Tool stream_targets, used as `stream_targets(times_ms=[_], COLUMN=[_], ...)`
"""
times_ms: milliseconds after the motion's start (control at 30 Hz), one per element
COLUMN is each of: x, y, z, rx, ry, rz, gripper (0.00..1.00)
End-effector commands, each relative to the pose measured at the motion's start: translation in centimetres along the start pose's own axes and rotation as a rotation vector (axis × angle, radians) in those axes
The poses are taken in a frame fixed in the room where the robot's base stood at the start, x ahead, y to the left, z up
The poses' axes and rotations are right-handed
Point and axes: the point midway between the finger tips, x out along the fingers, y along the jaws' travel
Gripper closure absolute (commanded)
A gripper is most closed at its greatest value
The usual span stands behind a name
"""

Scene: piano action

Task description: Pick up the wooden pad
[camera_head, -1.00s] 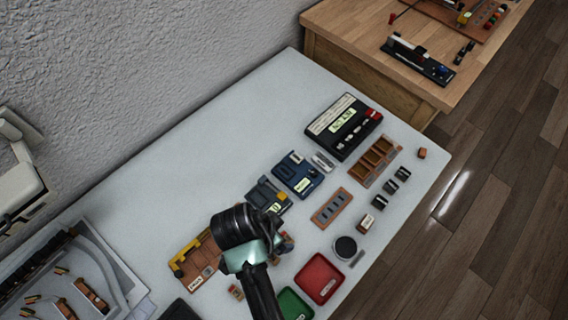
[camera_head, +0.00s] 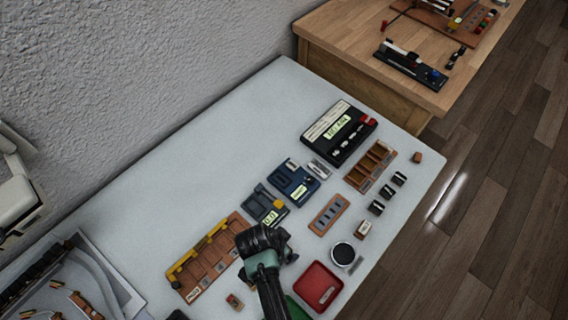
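A small plain brown wooden block (camera_head: 416,157), which may be the wooden pad, lies alone near the right edge of the white table. Another small wooden piece (camera_head: 234,301) with a reddish top lies at the front left; I cannot tell for sure which one is the pad. My gripper (camera_head: 284,250) is over the front middle of the table, between the long wooden rack and the red tray, far from the brown block. The wrist hides its fingers, so their opening and anything between them do not show.
A long wooden rack (camera_head: 192,289) with a yellow bar, blue and dark devices (camera_head: 294,180), a black display box (camera_head: 353,147) and a slotted wooden tray (camera_head: 386,157) stand on the table. A red tray (camera_head: 318,308) is at the front. The table's back left is clear.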

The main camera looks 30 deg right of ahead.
Motion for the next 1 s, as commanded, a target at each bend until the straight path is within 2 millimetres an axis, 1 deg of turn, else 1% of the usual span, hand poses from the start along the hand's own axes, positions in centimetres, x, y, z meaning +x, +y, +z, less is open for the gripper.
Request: stream_targets(times_ms=[167,200,267,300,367,400,567,600,667,700,1000], x=[0.01,0.01,0.00,0.00,0.00,0.00,-0.01,-0.01,-0.01,-0.01,-0.28], y=[-0.02,-0.02,-0.02,-0.02,-0.01,-0.01,-0.01,-0.01,-0.01,-0.01,-0.02], z=[-0.03,-0.02,-0.02,-0.02,-0.02,-0.02,-0.02,-0.02,-0.02,-0.02,-0.10], rx=[0.000,0.000,0.000,0.000,0.000,0.000,0.000,0.000,0.000,0.000,0.000], ry=[0.000,0.000,0.000,0.000,0.000,0.000,0.000,0.000,0.000,0.000,0.000], rz=[-0.001,0.000,0.000,0.000,0.000,0.000,0.000,0.000,0.000,0.000,0.000], gripper=[0.10,0.12,0.23,0.30,0.41,0.48,0.77,0.84,0.95,0.98,0.98])
